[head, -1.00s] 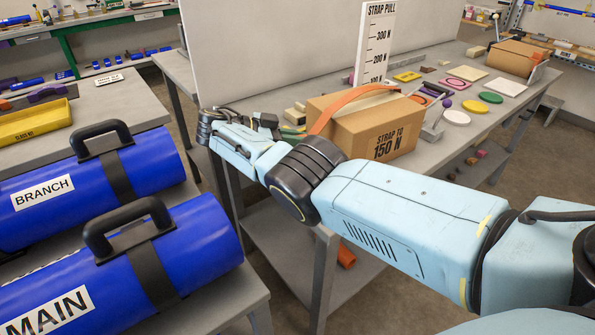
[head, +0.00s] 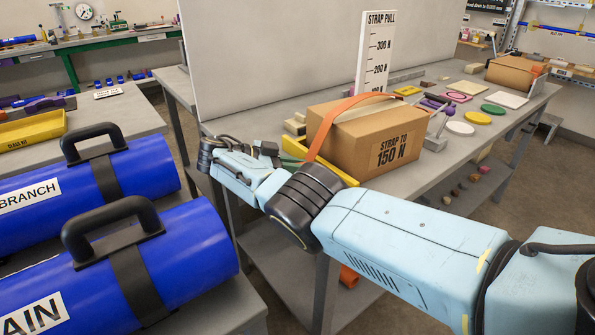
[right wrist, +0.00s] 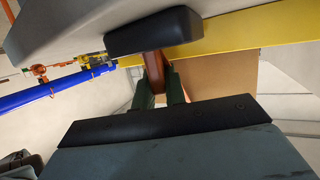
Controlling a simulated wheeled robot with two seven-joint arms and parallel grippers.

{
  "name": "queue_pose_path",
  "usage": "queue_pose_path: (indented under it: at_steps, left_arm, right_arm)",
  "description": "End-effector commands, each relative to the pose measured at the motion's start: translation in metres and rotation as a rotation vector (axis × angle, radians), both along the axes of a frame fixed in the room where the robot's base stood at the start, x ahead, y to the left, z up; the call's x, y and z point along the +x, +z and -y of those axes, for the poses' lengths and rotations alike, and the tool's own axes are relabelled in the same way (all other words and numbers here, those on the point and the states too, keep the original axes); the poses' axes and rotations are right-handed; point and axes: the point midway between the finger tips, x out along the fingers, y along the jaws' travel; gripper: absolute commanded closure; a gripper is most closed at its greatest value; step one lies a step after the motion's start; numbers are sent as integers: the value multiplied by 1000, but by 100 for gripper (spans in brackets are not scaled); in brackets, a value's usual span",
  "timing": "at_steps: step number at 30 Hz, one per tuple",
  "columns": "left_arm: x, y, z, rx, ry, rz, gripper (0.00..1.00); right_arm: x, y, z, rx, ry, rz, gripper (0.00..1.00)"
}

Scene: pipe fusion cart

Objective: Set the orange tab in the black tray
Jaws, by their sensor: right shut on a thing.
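My right arm reaches in from the right in the head view. Its gripper (head: 294,160) is beside the left side of the cardboard box (head: 370,142), mostly hidden behind my forearm. In the right wrist view its green fingers (right wrist: 158,84) are shut on a narrow orange-brown piece (right wrist: 154,64), which I take for the orange tab. In the head view an orange strap (head: 330,118) arches over the box and runs down to the gripper. I cannot make out a black tray with certainty. My left gripper is not in view.
A yellow strip (right wrist: 225,32) runs beside the box. A "STRAP PULL" scale (head: 376,55) stands behind it. Coloured discs and pads (head: 478,118) lie to the right on the bench. Blue cylinders with black handles (head: 150,265) fill the lower left.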

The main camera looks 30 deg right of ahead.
Motion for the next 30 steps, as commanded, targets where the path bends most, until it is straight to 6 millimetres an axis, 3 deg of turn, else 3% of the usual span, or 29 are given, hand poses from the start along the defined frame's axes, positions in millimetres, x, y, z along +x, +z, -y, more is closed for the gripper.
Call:
queue_pose_path:
  at_steps: [12, 13, 17, 30]
  left_arm:
    - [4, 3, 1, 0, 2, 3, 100]
    - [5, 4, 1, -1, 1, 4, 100]
    - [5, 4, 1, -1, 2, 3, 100]
    - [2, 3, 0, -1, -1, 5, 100]
  right_arm:
    - [0, -2, 0, 0, 0, 1, 100]
    - [0, -1, 0, 0, 0, 1, 84]
    - [0, -1, 0, 0, 0, 1, 67]
    - [-1, 1, -1, 1, -3, 0, 66]
